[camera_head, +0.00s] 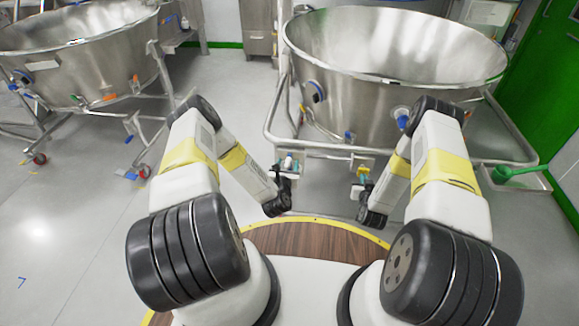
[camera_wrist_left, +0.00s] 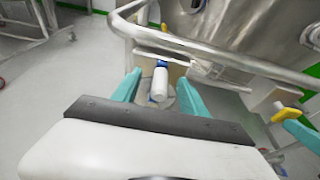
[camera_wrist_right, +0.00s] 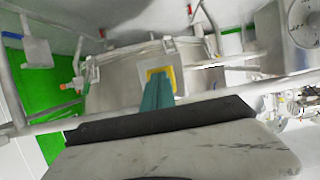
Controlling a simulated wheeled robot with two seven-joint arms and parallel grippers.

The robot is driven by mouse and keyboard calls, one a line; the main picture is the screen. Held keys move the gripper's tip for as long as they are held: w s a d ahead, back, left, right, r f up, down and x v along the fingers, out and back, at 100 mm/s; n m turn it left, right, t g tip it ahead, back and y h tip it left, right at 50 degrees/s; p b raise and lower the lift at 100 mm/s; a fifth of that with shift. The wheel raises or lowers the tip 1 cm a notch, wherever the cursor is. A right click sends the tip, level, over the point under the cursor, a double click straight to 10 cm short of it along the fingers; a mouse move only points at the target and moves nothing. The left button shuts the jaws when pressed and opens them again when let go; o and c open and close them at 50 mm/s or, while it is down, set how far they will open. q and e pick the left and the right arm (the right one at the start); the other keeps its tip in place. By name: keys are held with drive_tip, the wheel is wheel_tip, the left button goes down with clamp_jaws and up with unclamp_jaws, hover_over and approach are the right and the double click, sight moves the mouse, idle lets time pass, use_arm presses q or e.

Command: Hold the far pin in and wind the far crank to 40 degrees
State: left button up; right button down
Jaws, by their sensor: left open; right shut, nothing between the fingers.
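A white handle with blue ends (camera_wrist_left: 159,82), apparently the crank's, sits in front of a pale block on the steel frame in the left wrist view. My left gripper (camera_head: 288,166) is open, its teal fingers on either side of the handle with gaps. A yellow piece (camera_wrist_left: 285,110), apparently the pin's, stands on another pale block to the right. My right gripper (camera_head: 363,174) is shut and empty, its fingertips at the yellow piece. In the right wrist view these fingers cover the middle of the yellow piece (camera_wrist_right: 153,73); I cannot tell whether they press it.
A large steel bowl (camera_head: 390,50) on a tubular frame (camera_head: 272,118) stands ahead. Another bowl (camera_head: 80,45) on wheels stands at the left. A green scoop (camera_head: 505,172) lies at a tray on the right. The grey floor at the left is clear.

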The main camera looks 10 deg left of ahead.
use_arm(q)
drive_tip(key=shift+c, duration=0.4)
clamp_jaws()
use_arm(e)
drive_tip(key=shift+w, duration=1.15)
